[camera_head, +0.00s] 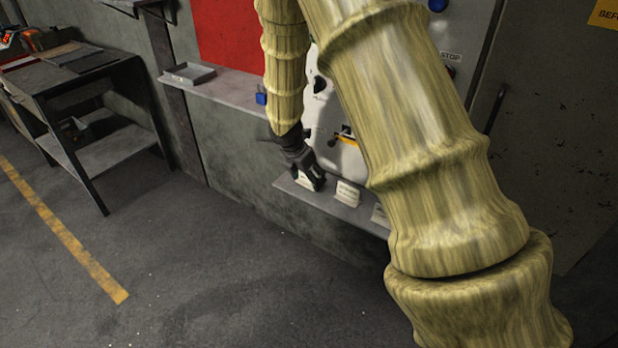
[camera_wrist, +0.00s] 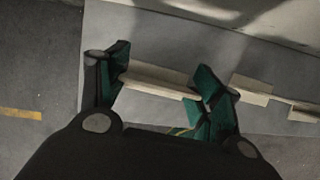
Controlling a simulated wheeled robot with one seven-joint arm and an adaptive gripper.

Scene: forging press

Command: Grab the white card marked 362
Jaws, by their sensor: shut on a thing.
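My gripper (camera_head: 311,178) is at the small ledge (camera_head: 360,214) below the press panel. In the wrist view my gripper (camera_wrist: 161,74) has its two green-padded fingers closed on the two ends of a white card (camera_wrist: 158,80). The card is at the ledge; I cannot tell whether it still touches it. In the head view this card (camera_head: 304,179) is mostly hidden by the fingers. Its marking is too small to read. A second white card (camera_head: 347,193) stands on the ledge to the right, and a third card (camera_head: 380,215) is partly hidden by my arm.
The wrist view also shows the neighbouring cards (camera_wrist: 250,88) close to the right finger. A grey shelf (camera_head: 225,88) with a shallow tray (camera_head: 188,73) is at the upper left. A dark table (camera_head: 85,75) stands at the far left. The floor in front is clear.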

